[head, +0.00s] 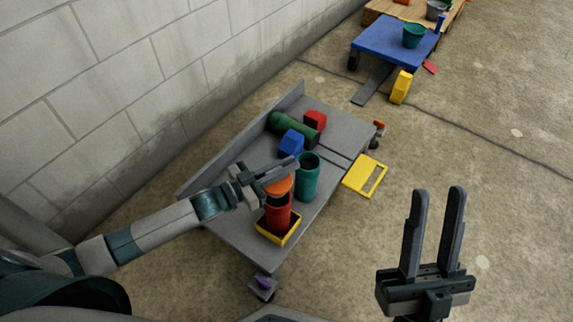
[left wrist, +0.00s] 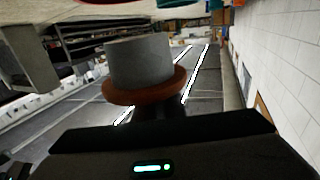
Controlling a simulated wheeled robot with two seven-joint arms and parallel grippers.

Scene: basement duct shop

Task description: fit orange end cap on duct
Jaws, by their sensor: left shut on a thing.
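My left gripper (head: 272,180) is shut on the orange end cap (head: 280,188), holding it over the cart. In the left wrist view the cap has an orange flange (left wrist: 146,90) and a grey plug (left wrist: 140,62), with a dark part below the flange. A red upright cylinder (head: 277,213), probably the duct, stands in a yellow tray (head: 290,235) just below the cap in the head view. Whether they touch is unclear there; the cap and arm hide its top. A red edge (left wrist: 90,3) shows at the wrist view's top, apart from the plug. My right gripper (head: 436,235) is open and empty.
On the grey cart (head: 235,225) are a teal open cylinder (head: 307,178), a lying green cylinder (head: 285,126), a blue block (head: 291,143) and a red block (head: 315,121). A yellow frame (head: 350,182) lies beside the cart. A blue platform (head: 385,40) stands farther back. Floor at right is clear.

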